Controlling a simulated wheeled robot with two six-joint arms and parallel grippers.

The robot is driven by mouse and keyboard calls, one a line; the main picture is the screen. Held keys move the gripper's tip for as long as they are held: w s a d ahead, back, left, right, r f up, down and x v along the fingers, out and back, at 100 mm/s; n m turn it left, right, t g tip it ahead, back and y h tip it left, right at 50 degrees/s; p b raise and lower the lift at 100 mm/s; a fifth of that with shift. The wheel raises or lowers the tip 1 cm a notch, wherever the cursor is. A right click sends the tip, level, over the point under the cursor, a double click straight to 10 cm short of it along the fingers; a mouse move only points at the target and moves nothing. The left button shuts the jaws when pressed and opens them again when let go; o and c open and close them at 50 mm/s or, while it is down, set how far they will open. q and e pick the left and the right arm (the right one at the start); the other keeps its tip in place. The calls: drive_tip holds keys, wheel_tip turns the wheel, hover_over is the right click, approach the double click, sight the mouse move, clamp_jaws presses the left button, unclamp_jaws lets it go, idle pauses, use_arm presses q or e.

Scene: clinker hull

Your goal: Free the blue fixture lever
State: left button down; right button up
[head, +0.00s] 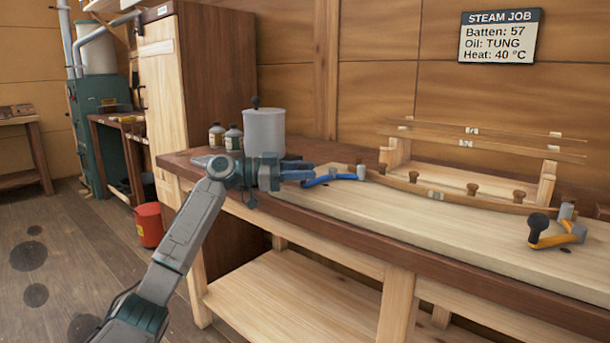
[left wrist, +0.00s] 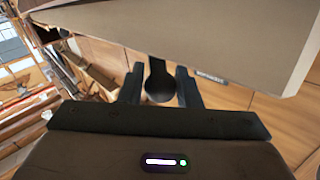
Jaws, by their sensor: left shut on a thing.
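The blue fixture lever (head: 338,177) is at the left end of the bench-top board, beside a grey post (head: 361,172). My left gripper (head: 305,178) is at the lever's free end, shut on its dark knob (left wrist: 160,84), which shows between the two fingers in the left wrist view. A thin curved batten (head: 430,192) runs along several brown pegs from near the blue lever toward the right end. An orange lever (head: 556,240) with a dark knob (head: 538,224) is at that right end. My right gripper is out of view.
A grey canister (head: 264,133) and two small bottles (head: 225,138) stand behind my left gripper. A wooden rack (head: 397,152) holding battens stands at the back of the bench. A wall sign (head: 500,37) reads "Batten: 57, Oil: TUNG, Heat: 40 °C". The pale board's front is clear.

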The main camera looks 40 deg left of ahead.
use_arm(q)
drive_tip(key=shift+a+m+g+h, duration=0.3)
drive_tip(key=shift+g, duration=0.1)
drive_tip(key=c, duration=1.1)
unclamp_jaws()
drive_tip(key=shift+w, duration=0.1)
drive_tip(key=shift+a, duration=0.1)
drive_tip(key=b+v, duration=0.1)
drive_tip(key=v, duration=0.9)
drive_tip(key=shift+s+a, duration=0.2)
drive_tip(key=shift+s, duration=0.1)
drive_tip(key=shift+c, duration=0.2)
